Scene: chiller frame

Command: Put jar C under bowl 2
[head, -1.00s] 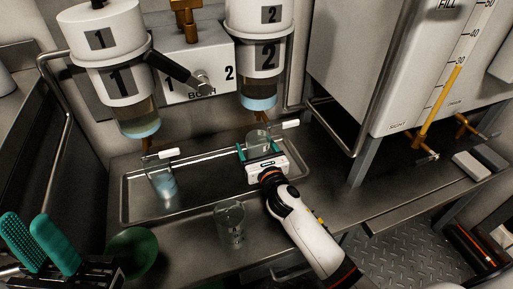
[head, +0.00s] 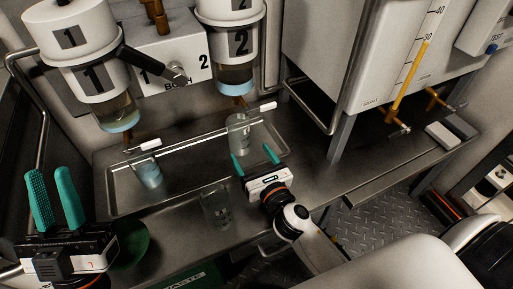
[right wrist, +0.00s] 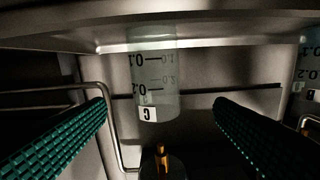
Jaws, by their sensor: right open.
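Jar C (head: 238,134) is a clear jar standing upright in the metal tray, below bowl 2 (head: 234,75) and its brown outlet. The right wrist view shows it upside down, with its C label (right wrist: 148,114) readable. My right gripper (head: 254,156) is open and empty, in front of the jar and apart from it. In the right wrist view the jar appears beyond the gap between the green fingers. My left gripper (head: 54,198) is open and empty at the lower left, far from the jar.
The tray (head: 113,203) also holds a jar with bluish liquid (head: 149,173) under bowl 1 (head: 108,100). Another clear jar (head: 216,208) stands in front of the tray. White tap handles stick out above the tray.

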